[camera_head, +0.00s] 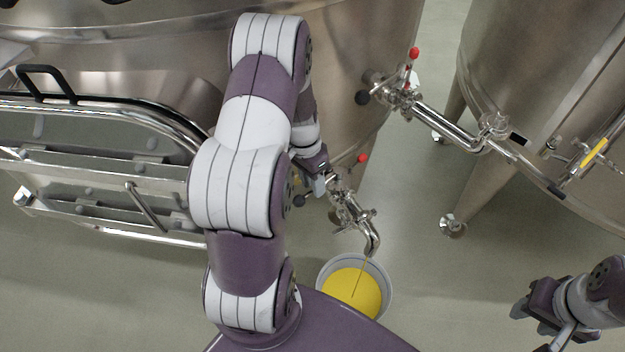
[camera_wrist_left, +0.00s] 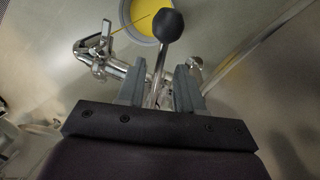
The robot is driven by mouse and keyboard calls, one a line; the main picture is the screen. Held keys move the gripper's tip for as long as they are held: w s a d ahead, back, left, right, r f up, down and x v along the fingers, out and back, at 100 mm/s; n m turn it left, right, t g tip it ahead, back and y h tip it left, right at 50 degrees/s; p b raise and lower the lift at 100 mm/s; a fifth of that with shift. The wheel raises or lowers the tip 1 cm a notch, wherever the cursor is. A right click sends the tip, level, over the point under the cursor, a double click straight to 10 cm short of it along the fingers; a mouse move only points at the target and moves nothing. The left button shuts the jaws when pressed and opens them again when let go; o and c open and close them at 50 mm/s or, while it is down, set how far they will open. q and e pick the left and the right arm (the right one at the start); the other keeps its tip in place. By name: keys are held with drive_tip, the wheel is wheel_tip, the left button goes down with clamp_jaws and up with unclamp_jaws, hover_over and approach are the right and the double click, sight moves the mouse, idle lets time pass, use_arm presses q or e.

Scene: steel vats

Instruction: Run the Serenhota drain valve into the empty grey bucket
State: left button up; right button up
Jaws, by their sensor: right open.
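The drain valve (camera_head: 347,205) on the large vat has a bent spout above the grey bucket (camera_head: 388,286). A thin yellow stream falls from the spout, and yellow liquid (camera_head: 345,293) covers the inside of the bucket. My left gripper (camera_head: 320,182) is at the valve. In the left wrist view its fingers (camera_wrist_left: 160,88) stand apart on either side of a metal lever with a black knob (camera_wrist_left: 170,25); I see gaps beside the lever. The bucket also shows there (camera_wrist_left: 126,15), partly hidden by the knob. My right gripper (camera_head: 522,310) is open and empty at the lower right.
A second pipe and valve with a red knob (camera_head: 414,53) run between the large vat (camera_head: 345,60) and another vat (camera_head: 540,80) at right. A steel hatch frame (camera_head: 110,190) is at left. The floor between bucket and right gripper is clear.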

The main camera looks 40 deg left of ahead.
use_arm(q)
drive_tip(key=shift+r, duration=0.1)
clamp_jaws()
drive_tip(key=shift+w, duration=0.1)
idle(1.1)
